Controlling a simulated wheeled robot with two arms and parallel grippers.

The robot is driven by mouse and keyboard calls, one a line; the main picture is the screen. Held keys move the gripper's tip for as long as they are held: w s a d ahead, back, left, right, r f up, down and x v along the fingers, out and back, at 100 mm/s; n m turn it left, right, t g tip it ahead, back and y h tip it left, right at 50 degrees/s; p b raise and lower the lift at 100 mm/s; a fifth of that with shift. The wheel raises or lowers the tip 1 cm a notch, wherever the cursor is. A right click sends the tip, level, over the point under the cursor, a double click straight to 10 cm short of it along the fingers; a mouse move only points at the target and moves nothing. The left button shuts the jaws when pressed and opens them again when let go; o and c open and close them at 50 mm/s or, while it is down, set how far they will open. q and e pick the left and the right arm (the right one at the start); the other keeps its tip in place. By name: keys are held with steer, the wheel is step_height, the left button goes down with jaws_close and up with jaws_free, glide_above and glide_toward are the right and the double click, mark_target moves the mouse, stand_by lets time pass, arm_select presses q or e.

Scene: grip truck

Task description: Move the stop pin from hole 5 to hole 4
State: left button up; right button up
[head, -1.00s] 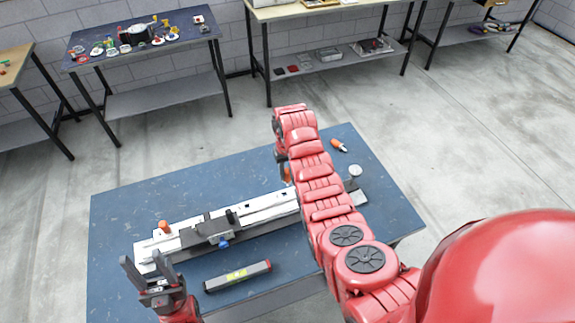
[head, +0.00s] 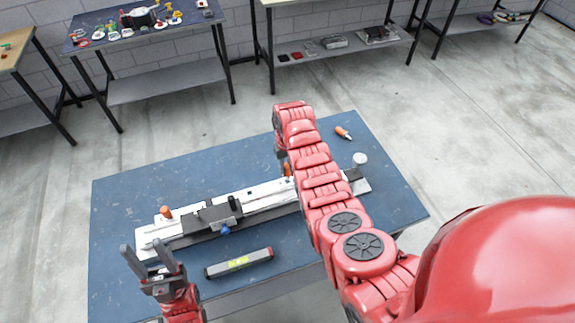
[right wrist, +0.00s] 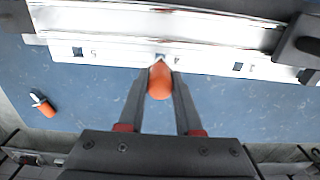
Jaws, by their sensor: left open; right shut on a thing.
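The stop pin (right wrist: 160,80) has an orange head and is between the fingertips of my right gripper (right wrist: 159,86), which is shut on it. Its lower end is at a square hole in the pale rail (right wrist: 115,52); I cannot tell how deep it sits. In the head view, a bit of orange (head: 287,169) shows beside my red right arm, which hides most of that gripper. The long rail fixture (head: 262,197) lies across the blue table. My left gripper (head: 147,254) is open and empty near the fixture's left end.
A dark carriage with a blue knob (head: 224,229) sits on the fixture. An orange knob (head: 165,211) stands at its left end. An orange-handled tool (head: 343,132) lies behind. The table (head: 130,195) is clear at the back left.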

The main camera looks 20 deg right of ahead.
mark_target(288, 173)
steer(key=shift+s+f+b, duration=0.1)
steer(key=shift+f+b, duration=0.4)
steer(key=shift+f, duration=0.6)
steer(key=shift+f+b, duration=0.65)
steer(key=shift+f, duration=0.1)
steer(key=o, duration=1)
steer(key=shift+o, duration=0.2)
steer(key=shift+r, duration=0.15)
